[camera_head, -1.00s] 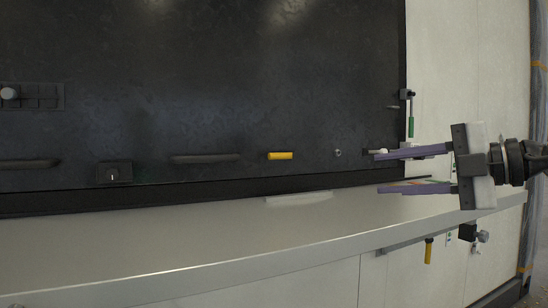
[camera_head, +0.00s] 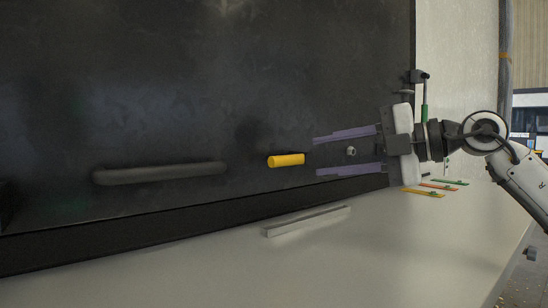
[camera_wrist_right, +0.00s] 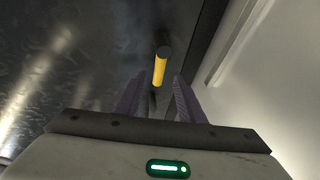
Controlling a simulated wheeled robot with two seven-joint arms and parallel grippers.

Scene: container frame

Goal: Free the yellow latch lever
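The yellow latch lever (camera_head: 286,160) is a short yellow cylinder on the dark panel, lying nearly level in the head view. In the right wrist view the yellow lever (camera_wrist_right: 160,68) shows ahead of the fingertips, with a dark round end. My right gripper (camera_head: 315,156) comes in from the right with its two purple fingers apart, one above the other, pointing at the lever. A clear gap lies between the fingertips and the lever's right end. In the wrist view my right gripper (camera_wrist_right: 156,82) is empty. My left gripper is not in view.
A dark bar handle (camera_head: 160,173) is on the panel left of the lever. A small round bolt (camera_head: 351,151) shows between the fingers. A pale ledge (camera_head: 200,272) with a metal strip (camera_head: 306,220) runs below.

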